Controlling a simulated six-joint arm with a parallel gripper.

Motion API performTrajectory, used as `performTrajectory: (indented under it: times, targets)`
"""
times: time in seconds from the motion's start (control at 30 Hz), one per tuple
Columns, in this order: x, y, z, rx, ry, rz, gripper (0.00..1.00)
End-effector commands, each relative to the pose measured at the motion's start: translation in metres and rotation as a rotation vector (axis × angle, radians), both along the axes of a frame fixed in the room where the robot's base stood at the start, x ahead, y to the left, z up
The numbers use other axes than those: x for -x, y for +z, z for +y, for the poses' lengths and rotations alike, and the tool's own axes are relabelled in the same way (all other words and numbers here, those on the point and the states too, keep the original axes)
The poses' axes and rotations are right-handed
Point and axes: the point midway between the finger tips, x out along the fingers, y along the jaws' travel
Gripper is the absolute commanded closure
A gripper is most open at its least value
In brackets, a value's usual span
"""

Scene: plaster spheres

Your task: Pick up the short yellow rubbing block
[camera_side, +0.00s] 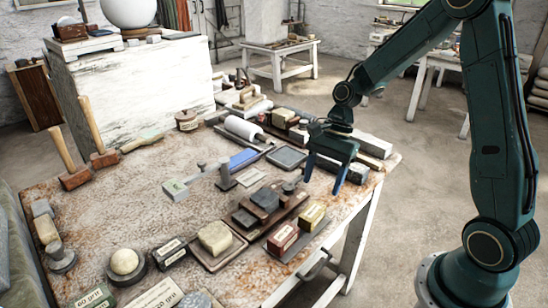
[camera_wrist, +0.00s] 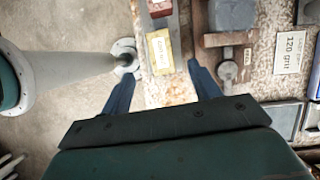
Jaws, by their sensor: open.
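The short yellow rubbing block (camera_side: 312,216) has a pale label and stands near the table's right front edge, on a dark narrow board beside a red block (camera_side: 283,238). In the wrist view the yellow block (camera_wrist: 160,52) appears between the fingers, slightly beyond the tips, with the red block (camera_wrist: 161,8) above it. My gripper (camera_side: 323,185) is open and empty, fingers pointing down, above the table and behind the yellow block in the side view. In the wrist view my gripper (camera_wrist: 161,70) shows both blue fingers spread, apart from the block.
A brown wooden holder with dark blocks (camera_side: 264,200) stands just left of the yellow block. A cream block (camera_side: 215,237) sits on a tray farther left. A "120 grit" card (camera_wrist: 290,52) lies to the right in the wrist view. The table's edge is close by.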

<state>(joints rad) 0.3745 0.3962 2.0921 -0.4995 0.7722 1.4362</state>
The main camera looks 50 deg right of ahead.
Motion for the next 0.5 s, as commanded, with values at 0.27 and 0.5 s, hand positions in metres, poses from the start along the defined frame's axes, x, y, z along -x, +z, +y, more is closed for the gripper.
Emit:
performTrajectory:
  times: [0.27, 0.5]
  targets:
    - [0.002, -0.034, 0.014, 0.0, 0.002, 0.002, 0.38]
    - [0.002, -0.04, 0.016, 0.001, 0.001, 0.0, 0.38]
